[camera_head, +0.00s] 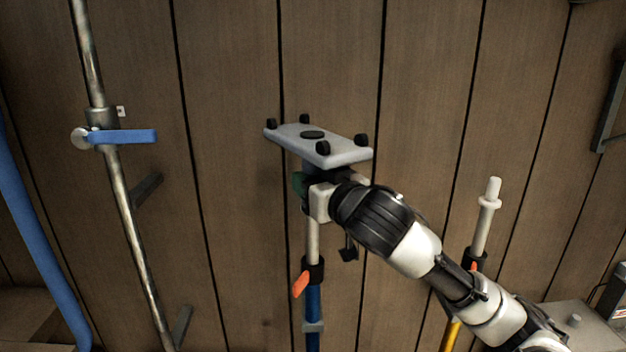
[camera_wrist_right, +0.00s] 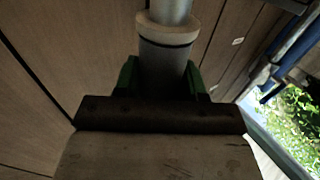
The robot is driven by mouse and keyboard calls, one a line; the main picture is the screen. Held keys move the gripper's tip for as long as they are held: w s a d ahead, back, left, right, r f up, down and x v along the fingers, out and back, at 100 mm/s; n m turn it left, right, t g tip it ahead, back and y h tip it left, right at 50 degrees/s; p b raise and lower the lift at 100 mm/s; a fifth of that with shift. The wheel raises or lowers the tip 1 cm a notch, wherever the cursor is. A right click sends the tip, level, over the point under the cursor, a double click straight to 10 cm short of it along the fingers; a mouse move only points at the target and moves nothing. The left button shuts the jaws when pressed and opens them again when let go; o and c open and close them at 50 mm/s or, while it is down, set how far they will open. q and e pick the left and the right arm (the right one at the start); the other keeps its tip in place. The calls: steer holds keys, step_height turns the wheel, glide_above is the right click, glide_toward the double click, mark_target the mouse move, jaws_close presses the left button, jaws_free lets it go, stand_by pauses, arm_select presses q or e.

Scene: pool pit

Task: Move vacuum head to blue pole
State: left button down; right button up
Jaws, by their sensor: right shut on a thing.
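The vacuum head (camera_head: 345,155), a flat grey plate with black wheels, is high in front of the plank wall in the head view. My right gripper (camera_head: 303,184) is just under the plate and shut on its neck, which the gripper largely hides. The blue pole (camera_head: 313,314) stands upright directly below, its pale upper tube (camera_head: 312,240) reaching up to the gripper. I cannot tell whether neck and pole touch. In the wrist view a grey tube with a pale collar (camera_wrist_right: 167,28) runs between the green fingers of my right gripper (camera_wrist_right: 162,78). My left gripper is not in view.
A yellow pole (camera_head: 452,334) with a white top (camera_head: 487,213) stands to the right, behind my right arm. A metal pipe with a blue lever (camera_head: 125,136) and a thick blue pipe (camera_head: 30,230) run down the left. The wall between is mostly bare.

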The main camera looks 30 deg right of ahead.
steer(key=shift+r, duration=0.1)
steer(key=o, duration=1.7)
steer(key=shift+s, duration=0.15)
steer(key=s+b, duration=1)
steer(key=shift+s+a+b, duration=0.15)
steer(key=shift+s+b, duration=0.15)
steer(key=shift+s, duration=0.1)
stand_by(0.4)
stand_by(0.6)
